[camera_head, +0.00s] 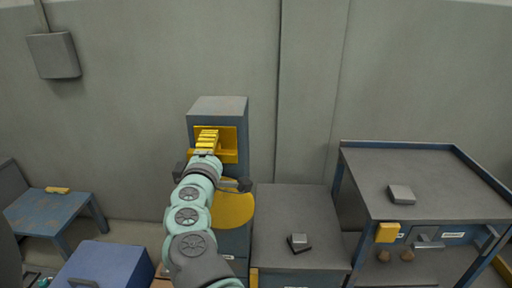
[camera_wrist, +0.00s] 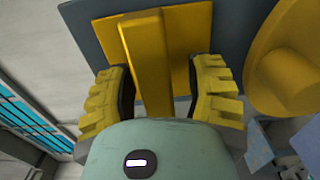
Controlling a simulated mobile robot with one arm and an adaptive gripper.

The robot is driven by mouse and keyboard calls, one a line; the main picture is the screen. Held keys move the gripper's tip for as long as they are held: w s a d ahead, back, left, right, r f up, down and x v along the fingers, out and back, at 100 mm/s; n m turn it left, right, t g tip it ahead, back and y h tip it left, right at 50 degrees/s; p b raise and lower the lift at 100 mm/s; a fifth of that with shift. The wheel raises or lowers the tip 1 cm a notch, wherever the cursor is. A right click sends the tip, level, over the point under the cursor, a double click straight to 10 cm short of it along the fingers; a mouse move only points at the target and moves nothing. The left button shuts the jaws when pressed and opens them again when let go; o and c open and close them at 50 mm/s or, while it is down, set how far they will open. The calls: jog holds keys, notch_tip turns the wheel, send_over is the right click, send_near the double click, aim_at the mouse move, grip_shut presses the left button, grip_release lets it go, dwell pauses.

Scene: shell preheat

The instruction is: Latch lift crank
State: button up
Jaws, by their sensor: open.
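A blue-grey cabinet (camera_head: 217,106) with a dark top stands against the wall. On its front is a yellow plate (camera_head: 229,157), also in the wrist view (camera_wrist: 196,35). A long yellow bar (camera_wrist: 147,55) stands out from the plate, and I take it for the crank's handle or latch. A round yellow disc (camera_head: 235,207) is below the plate; in the wrist view it lies at the right (camera_wrist: 292,68). My gripper (camera_head: 207,139) is at the plate. In the wrist view its ribbed yellow fingers (camera_wrist: 163,78) are open on either side of the bar, with gaps visible.
A low grey-topped cabinet (camera_head: 275,222) with a small block (camera_head: 299,243) stands right of it. Further right is a workbench (camera_head: 365,187) with a grey block (camera_head: 401,194). A blue box (camera_head: 108,262) and a low blue table (camera_head: 45,211) are at the left.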

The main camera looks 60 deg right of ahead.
jog(key=v, duration=0.7)
jog(key=shift+s+a, duration=0.2)
jog(key=shift+w, duration=0.1)
dwell(0.7)
